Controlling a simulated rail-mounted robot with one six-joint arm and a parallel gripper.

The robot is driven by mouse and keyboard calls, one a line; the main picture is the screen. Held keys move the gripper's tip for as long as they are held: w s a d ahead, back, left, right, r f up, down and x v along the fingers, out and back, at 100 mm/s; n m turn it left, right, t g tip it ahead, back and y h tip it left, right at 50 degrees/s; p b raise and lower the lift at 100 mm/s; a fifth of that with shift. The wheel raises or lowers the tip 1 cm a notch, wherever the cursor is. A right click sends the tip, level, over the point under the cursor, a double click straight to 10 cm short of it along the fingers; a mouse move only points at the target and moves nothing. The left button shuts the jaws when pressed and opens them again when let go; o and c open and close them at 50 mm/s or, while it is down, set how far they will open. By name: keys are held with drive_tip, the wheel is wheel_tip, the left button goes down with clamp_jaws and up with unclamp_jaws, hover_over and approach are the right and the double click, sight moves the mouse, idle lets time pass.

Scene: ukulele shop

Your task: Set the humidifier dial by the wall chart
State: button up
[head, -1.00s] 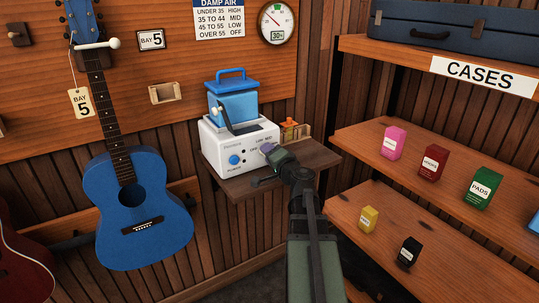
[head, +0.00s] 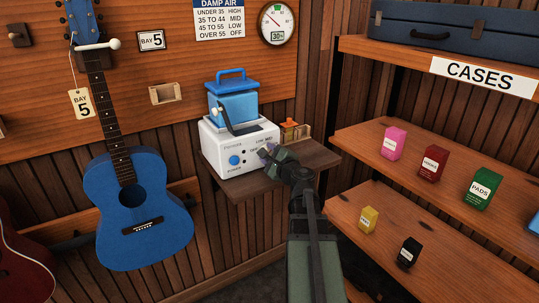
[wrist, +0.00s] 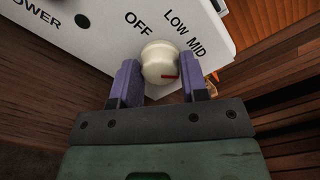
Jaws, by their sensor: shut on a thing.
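The humidifier (head: 222,150) is a white box with a blue tank (head: 236,107) on top, on a small wooden shelf. Its cream dial (wrist: 159,60) sits between the purple fingers of my gripper (wrist: 160,84), which is shut on it; my gripper (head: 268,152) hides the dial in the head view. OFF, LOW and MID are readable around the dial; no HIGH label is visible. A red mark shows at the dial's lower right. The wall chart (head: 219,20) reads under 35 HIGH, 35 to 44 MID, 45 to 55 LOW, over 55 OFF. The round gauge (head: 277,23) shows 30%.
A small orange item (head: 289,130) stands behind my gripper on the shelf (head: 260,188). A blue ukulele (head: 146,208) hangs at left. Shelves with small boxes (head: 431,163) are at right.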

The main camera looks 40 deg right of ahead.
drive_tip(key=m, duration=0.5)
drive_tip(key=shift+m, duration=0.3)
idle(0.4)
drive_tip(key=o, duration=0.9)
